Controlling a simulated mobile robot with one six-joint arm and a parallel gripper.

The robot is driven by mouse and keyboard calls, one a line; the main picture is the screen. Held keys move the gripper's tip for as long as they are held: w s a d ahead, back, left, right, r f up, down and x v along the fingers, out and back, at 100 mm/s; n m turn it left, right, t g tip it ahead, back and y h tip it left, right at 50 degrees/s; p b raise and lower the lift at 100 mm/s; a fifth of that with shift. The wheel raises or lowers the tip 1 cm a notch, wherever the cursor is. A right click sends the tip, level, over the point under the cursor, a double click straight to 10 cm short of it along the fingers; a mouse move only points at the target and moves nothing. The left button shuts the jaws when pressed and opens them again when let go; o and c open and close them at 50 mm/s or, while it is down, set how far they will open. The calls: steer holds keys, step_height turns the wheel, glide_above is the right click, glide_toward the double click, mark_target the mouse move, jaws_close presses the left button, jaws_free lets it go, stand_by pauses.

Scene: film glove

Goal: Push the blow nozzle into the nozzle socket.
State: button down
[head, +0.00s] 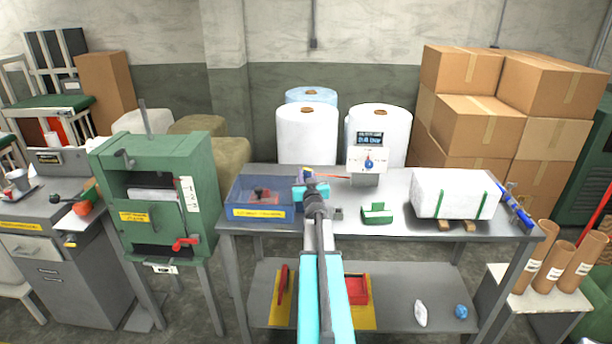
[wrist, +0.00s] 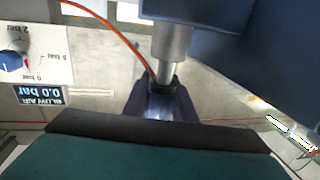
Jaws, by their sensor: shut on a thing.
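My gripper (head: 310,188) is in the head view over the left part of the metal table, just right of the blue bin. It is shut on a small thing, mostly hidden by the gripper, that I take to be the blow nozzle. In the wrist view a silver cylinder (wrist: 171,42) with a black ring stands in line with a dark blue forked piece (wrist: 133,106). I cannot tell which of these is the nozzle socket, or whether they touch.
A red hose (wrist: 112,32) runs beside the silver cylinder. A white regulator box (head: 368,160) stands behind the gripper. The blue bin (head: 262,212) is close at left. A green block (head: 377,215) and a white wrapped block (head: 452,190) are at right on the table (head: 400,232).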

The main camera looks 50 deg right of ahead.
steer(key=shift+f+b, duration=0.6)
steer(key=shift+f, duration=0.2)
steer(key=c, duration=1.4)
jaws_free()
steer(key=shift+f, duration=0.1)
steer(key=shift+s, duration=0.1)
steer(key=shift+b+v, duration=0.4)
steer(key=shift+v, duration=1.7)
steer(key=shift+b+v, duration=0.65)
steer(key=shift+v, duration=4.05)
steer(key=shift+a, duration=0.1)
